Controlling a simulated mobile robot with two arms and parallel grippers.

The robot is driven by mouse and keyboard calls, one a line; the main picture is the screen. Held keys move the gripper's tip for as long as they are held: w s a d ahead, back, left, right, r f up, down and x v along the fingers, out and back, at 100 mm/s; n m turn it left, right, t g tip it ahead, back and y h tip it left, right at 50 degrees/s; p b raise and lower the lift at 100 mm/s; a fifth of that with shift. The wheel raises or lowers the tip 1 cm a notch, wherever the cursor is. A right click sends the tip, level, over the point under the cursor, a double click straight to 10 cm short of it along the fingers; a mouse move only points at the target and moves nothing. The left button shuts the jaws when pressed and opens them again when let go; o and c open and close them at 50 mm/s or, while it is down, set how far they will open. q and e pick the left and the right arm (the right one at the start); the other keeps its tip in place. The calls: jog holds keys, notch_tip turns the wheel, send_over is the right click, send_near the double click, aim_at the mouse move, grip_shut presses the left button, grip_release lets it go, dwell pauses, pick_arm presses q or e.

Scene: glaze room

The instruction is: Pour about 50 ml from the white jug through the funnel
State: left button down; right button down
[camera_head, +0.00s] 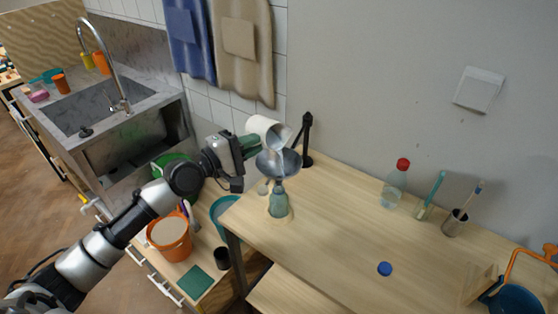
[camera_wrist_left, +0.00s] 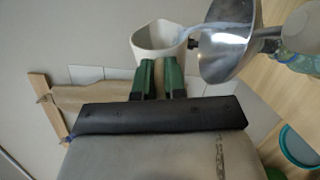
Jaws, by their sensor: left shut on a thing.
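The white jug (camera_head: 260,124) is tilted over the grey metal funnel (camera_head: 268,166), its mouth towards the funnel. My left gripper (camera_head: 248,144) is shut on the jug; its green fingers (camera_wrist_left: 160,76) meet the jug (camera_wrist_left: 150,38) in the left wrist view. A pale stream seems to run from the jug's lip into the funnel (camera_wrist_left: 214,66). The funnel sits above a clear greenish bottle (camera_head: 278,206) standing upright on the table. The liquid level in the bottle is hard to tell. My right gripper is not in view.
A black stand (camera_head: 307,145) rises behind the funnel. A red-capped bottle (camera_head: 393,190) and a metal cup (camera_head: 454,224) stand along the wall. An orange bucket (camera_head: 169,240) stands lower left.

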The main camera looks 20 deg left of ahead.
pick_arm(q)
jog(key=shift+w+a, duration=0.1)
jog(key=shift+w+a, duration=0.15)
jog(key=shift+w+a, duration=0.1)
jog(key=shift+s+m, duration=0.25)
jog(key=shift+m, duration=0.15)
dwell(0.4)
jog(key=shift+w+f+m+b, duration=0.1)
jog(key=shift+f+m+b, duration=0.05)
jog(key=shift+m+b, duration=0.2)
dwell(0.7)
